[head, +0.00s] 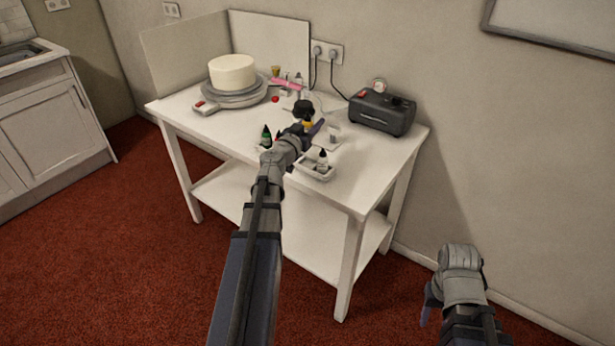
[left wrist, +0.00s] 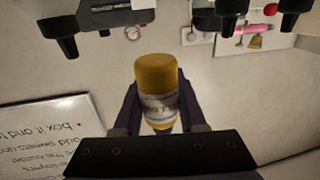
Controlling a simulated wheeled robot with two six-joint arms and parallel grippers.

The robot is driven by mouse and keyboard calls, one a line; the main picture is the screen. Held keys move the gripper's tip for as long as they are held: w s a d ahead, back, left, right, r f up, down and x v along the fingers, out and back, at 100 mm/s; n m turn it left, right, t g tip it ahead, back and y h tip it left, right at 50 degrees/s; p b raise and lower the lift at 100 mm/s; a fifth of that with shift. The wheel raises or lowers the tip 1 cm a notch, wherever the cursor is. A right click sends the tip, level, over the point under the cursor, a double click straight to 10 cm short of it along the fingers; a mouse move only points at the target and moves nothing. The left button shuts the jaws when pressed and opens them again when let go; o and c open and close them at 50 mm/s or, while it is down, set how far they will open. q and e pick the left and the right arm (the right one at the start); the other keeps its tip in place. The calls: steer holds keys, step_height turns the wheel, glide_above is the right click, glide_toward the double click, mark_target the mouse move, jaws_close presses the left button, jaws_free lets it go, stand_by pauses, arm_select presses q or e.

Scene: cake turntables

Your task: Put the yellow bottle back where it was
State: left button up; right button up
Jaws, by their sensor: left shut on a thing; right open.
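The yellow bottle (left wrist: 160,72) is between the fingers of my left gripper (left wrist: 158,105) in the left wrist view. It has a yellow end and a pale label band. In the head view only a small yellow patch of it (head: 308,124) shows beside my left gripper (head: 311,128), over the white table (head: 225,137). My left gripper is shut on it. The frames do not settle whether it touches the table. My right gripper (head: 427,303) is open and empty, low at the right, away from the table.
A green bottle (head: 266,139) stands left of my left gripper. A small bottle (head: 322,158) stands in a white tray (head: 318,174) near the front edge. A cake (head: 233,70) sits on a turntable (head: 232,97) at back left. A black machine (head: 381,113) stands at right.

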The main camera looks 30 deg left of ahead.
arm_select(q)
steer(key=shift+f+b, duration=5)
steer(key=shift+f, duration=0.05)
steer(key=shift+r, duration=0.15)
steer(key=o, duration=0.4)
steer(key=shift+o, duration=0.9)
